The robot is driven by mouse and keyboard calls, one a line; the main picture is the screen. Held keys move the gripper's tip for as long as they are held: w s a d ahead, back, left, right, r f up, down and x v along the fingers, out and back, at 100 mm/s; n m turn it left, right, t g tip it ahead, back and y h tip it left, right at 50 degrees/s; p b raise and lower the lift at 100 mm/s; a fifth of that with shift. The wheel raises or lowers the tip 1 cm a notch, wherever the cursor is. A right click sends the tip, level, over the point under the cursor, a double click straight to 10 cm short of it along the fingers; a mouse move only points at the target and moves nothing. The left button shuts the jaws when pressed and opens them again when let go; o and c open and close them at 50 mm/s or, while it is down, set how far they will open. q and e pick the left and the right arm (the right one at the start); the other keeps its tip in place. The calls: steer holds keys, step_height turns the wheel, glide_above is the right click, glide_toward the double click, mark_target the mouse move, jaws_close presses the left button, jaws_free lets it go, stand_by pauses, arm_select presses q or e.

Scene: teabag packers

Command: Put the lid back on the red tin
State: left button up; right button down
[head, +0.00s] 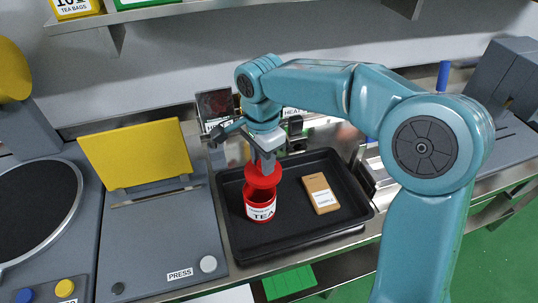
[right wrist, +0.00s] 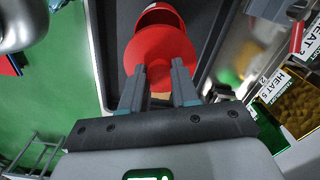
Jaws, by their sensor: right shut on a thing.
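The red tin (head: 261,208), with a white TEA label, stands upright in a black tray (head: 231,233). My right gripper (head: 264,158) points down over it and is shut on the red lid (head: 262,178). The lid is just above the tin in the head view, overlapping its top. In the right wrist view the lid (right wrist: 160,52) is in front of the fingertips (right wrist: 159,78). Beyond it the tin (right wrist: 158,9) shows part of its dark open mouth, so the lid is not seated there. Any small contact between them cannot be told. My left gripper is out of view.
A brown packet (head: 320,193) with a white label lies in the tray, right of the tin. A grey press with a yellow panel (head: 137,153) stands left of the tray. Labelled heat-sealing equipment (head: 215,108) is behind it. A shelf (head: 190,10) runs above.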

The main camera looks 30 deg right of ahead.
mark_target(258, 171)
steer(key=shift+a, duration=0.7)
step_height(258, 171, down, 5)
steer(key=b, duration=0.4)
steer(key=shift+r, duration=0.1)
steer(key=shift+f+b, duration=0.6)
steer(key=shift+f, duration=0.15)
steer(key=shift+f, duration=0.1)
stand_by(0.5)
stand_by(0.7)
steer(key=shift+c, duration=1.5)
jaws_free()
